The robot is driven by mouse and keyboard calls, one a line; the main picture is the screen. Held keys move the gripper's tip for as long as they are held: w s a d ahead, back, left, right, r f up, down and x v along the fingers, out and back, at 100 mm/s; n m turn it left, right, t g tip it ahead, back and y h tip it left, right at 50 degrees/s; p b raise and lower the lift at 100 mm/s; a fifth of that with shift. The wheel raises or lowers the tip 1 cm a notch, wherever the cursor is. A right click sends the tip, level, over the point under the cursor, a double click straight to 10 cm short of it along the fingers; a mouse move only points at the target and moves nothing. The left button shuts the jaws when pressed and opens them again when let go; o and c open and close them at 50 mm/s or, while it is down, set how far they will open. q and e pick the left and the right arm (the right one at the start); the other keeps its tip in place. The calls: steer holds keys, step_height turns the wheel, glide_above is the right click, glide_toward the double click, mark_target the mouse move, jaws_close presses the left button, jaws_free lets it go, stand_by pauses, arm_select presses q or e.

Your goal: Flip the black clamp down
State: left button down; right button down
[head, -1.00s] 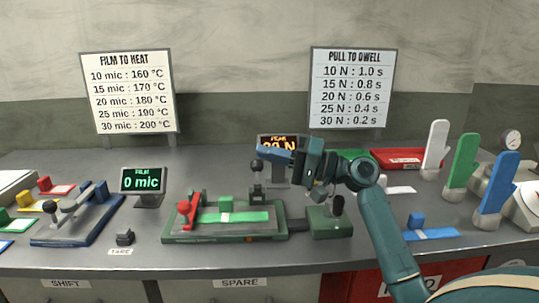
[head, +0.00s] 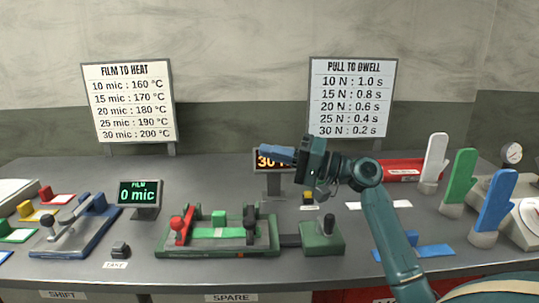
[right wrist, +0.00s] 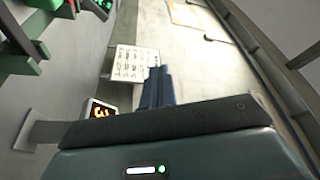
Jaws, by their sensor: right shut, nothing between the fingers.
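The black clamp (head: 250,224) is at the right end of the green tester (head: 170,249). A green film strip (head: 205,233) with a green block (head: 218,216) lies between the clamps. My right gripper (head: 266,153) is shut and empty, its blue fingers pointing left, above and behind the black clamp and apart from it. The fingers also show in the right wrist view (right wrist: 156,88). My left gripper is out of view.
The orange display (head: 268,162) stands behind the tester, partly covered by my fingers. A green box with a black lever (head: 324,238) joins the tester's right side. The blue sealer (head: 75,230) and film display (head: 139,194) are left; glove-shaped forms (head: 495,205) stand right.

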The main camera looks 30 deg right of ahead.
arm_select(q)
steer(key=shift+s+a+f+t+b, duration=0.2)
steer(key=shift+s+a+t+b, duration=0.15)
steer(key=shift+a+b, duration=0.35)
arm_select(e)
steer(key=s+d+f, duration=0.3)
steer(key=s+d, duration=0.1)
steer(key=d, duration=0.1)
steer(key=shift+s+d, duration=0.2)
steer(key=shift+s, duration=0.1)
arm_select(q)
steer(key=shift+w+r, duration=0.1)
arm_select(e)
steer(key=shift+r, duration=0.1)
